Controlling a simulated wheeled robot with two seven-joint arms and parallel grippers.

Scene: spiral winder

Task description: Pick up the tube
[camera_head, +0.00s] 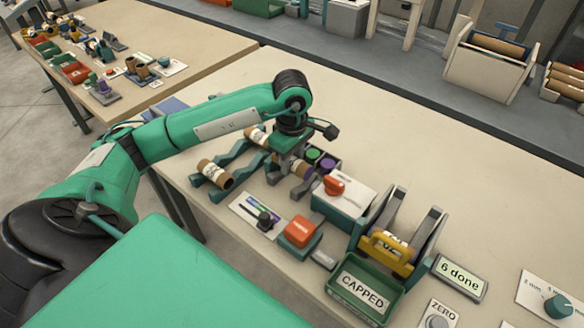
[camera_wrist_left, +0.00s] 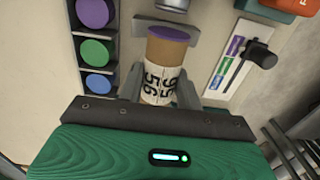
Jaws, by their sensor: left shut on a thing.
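My left gripper (camera_head: 292,168) is over the near part of the workbench. In the left wrist view its fingers (camera_wrist_left: 160,84) are shut on a brown cardboard tube (camera_wrist_left: 166,52), one finger on each side. That tube has a purple end and a white label with dark digits. In the head view the held tube is mostly hidden by the gripper. Another brown tube (camera_head: 215,173) lies on the teal wavy rack (camera_head: 206,186) left of the gripper. A further tube (camera_head: 256,136) lies farther back, partly behind the arm. My right gripper is not in view.
A cap holder with green and purple discs (camera_wrist_left: 96,52) stands beside the gripper. To its right are a teal box with a red knob (camera_head: 335,185), a red button (camera_head: 299,231), a yellow-handled machine (camera_head: 388,250) and a green CAPPED tray (camera_head: 362,290).

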